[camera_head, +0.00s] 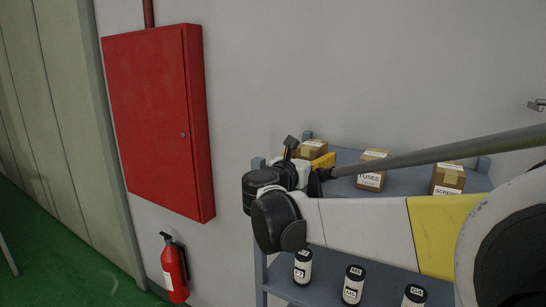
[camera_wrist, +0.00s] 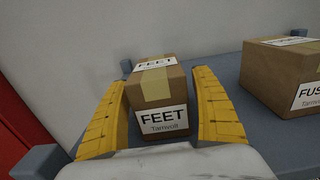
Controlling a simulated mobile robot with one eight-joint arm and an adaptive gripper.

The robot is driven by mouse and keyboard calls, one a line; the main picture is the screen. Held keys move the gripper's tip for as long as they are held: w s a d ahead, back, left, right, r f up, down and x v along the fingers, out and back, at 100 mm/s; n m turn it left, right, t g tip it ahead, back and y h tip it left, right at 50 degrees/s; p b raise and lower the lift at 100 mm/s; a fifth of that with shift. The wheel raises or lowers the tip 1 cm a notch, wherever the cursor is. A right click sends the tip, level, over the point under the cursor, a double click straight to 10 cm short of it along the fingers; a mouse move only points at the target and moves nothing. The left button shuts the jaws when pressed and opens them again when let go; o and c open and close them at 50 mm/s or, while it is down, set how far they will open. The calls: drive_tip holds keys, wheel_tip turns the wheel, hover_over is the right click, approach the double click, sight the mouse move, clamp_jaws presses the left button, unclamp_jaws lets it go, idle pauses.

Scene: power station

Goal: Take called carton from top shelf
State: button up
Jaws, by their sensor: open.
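A brown carton labelled FEET (camera_wrist: 176,82) stands on the blue-grey top shelf (camera_wrist: 222,92) in the wrist view. My gripper (camera_wrist: 158,88) is open, with a yellow finger on each side of this carton; I cannot tell whether they touch it. In the head view the carton (camera_head: 311,148) is at the shelf's left end, partly hidden by my gripper (camera_head: 322,160). A carton labelled FUSES (camera_head: 372,170) stands to its right, and shows at the right edge of the wrist view (camera_wrist: 285,75). A carton labelled SCREWS (camera_head: 447,180) stands farther right.
Several black-and-white canisters (camera_head: 354,285) stand on the lower shelf (camera_head: 330,290). A red wall cabinet (camera_head: 155,120) and a red extinguisher (camera_head: 174,270) are at left. The wall is close behind the shelf. Bare shelf separates the FEET and FUSES cartons.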

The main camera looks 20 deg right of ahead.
drive_tip(key=c, duration=1.5)
